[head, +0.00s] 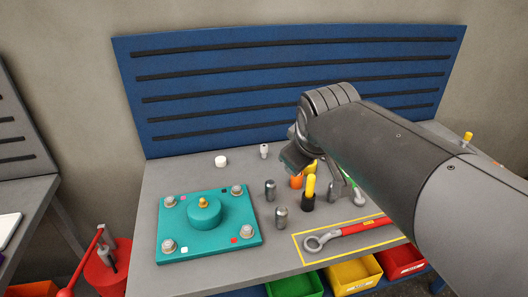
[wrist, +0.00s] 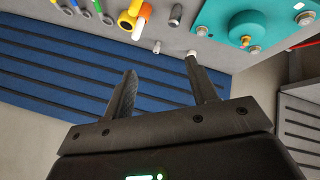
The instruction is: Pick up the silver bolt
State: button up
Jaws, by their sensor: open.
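A small silver bolt (head: 264,151) stands upright on the grey bench near the blue back panel. In the wrist view the bolt (wrist: 156,47) lies beyond my fingertips, between the lines of the two fingers and apart from them. My gripper (wrist: 160,70) is open with nothing between its fingers. In the head view my gripper (head: 295,158) is above the bench to the right of the bolt, and its fingertips are not clearly seen. Other silver bolts, such as one (head: 237,190), sit in the corners of the teal plate (head: 222,246).
A white cap (head: 221,161) stands left of the bolt, close to one fingertip in the wrist view. The blue slatted panel (head: 200,90) rises behind.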

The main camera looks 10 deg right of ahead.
aim_at(266, 149)
jog(key=w+d+r+n+t+h, duration=0.1)
jog(key=w+d+n+t, duration=0.15)
jog(key=w+n, duration=0.65)
jog(key=w+d+n+t+h, duration=0.1)
jog(key=w+d+n, duration=0.35)
jog(key=w, duration=0.95)
jog(key=w+a+f+n+t+y, duration=0.1)
jog(key=w+a+f+n, duration=0.1)
jog(key=w+n, duration=0.55)
jog(key=w+a+f+n+t+y, duration=0.1)
jog(key=w+a+f+n, duration=0.1)
jog(key=w+n, duration=0.55)
jog(key=shift+n, duration=0.25)
jog(key=f, duration=2.2)
jog(key=shift+s+f, duration=0.1)
jog(key=shift+s, duration=0.25)
jog(key=x, duration=0.5)
jog(key=shift+s+f, duration=0.1)
jog(key=shift+f, duration=0.15)
jog(key=shift+t, duration=0.25)
jog(key=shift+a+x, duration=0.15)
jog(key=shift+x, duration=1.35)
jog(key=shift+a+x, duration=0.2)
jog(key=shift+x, duration=1.35)
jog(key=shift+d, duration=0.1)
jog(key=shift+c, duration=0.4)
